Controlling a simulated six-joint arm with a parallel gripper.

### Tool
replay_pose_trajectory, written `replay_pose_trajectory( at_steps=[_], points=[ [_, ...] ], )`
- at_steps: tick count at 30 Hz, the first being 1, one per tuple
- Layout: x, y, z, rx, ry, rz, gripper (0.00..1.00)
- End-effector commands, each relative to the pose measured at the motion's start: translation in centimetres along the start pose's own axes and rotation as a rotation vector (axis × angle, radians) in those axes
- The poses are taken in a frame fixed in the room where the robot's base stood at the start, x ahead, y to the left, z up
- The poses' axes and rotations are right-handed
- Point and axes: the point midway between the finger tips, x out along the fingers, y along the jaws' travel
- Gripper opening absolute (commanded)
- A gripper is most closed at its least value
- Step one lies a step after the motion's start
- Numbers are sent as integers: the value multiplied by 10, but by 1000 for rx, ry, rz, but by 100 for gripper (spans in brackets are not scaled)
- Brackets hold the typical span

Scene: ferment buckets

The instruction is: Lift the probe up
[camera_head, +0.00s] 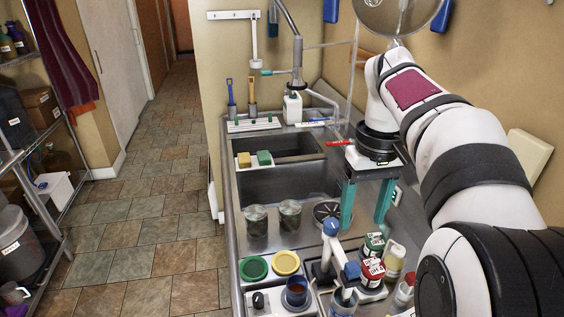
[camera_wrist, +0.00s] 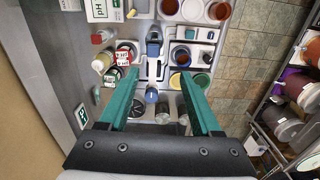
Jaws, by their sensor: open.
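A stand has a blue knob (camera_head: 330,227) on a pale post and a second blue-topped part (camera_head: 351,271) nearer the camera, over a clear vessel (camera_head: 343,302). The blue-topped part is probably the probe; its lower end is hidden. The wrist view shows the round blue knob (camera_wrist: 152,95) and the blue part (camera_wrist: 153,42) joined by a pale arm. My gripper (camera_head: 366,218) points down with its two teal fingers apart and nothing between them. It is above and behind the stand. In the wrist view the open fingers (camera_wrist: 157,74) flank the stand from above.
Red and green labelled jars (camera_head: 372,270) stand close right of the stand. Green (camera_head: 254,268) and yellow (camera_head: 286,262) round dishes and a dark cup (camera_head: 296,291) lie left. Two glass jars (camera_head: 290,215) and the sink (camera_head: 285,180) are behind. A wall bounds the right.

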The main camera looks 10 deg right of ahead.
Motion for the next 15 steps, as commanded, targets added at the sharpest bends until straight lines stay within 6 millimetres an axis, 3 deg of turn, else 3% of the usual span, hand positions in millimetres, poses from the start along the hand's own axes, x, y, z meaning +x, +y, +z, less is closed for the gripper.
replay_pose_trajectory(
  at_steps=[5, 15],
  points=[
    [8, 15, -11, -29, -1, 10, 65],
    [103, 14, -10, -28, 0, 10, 65]
  ],
)
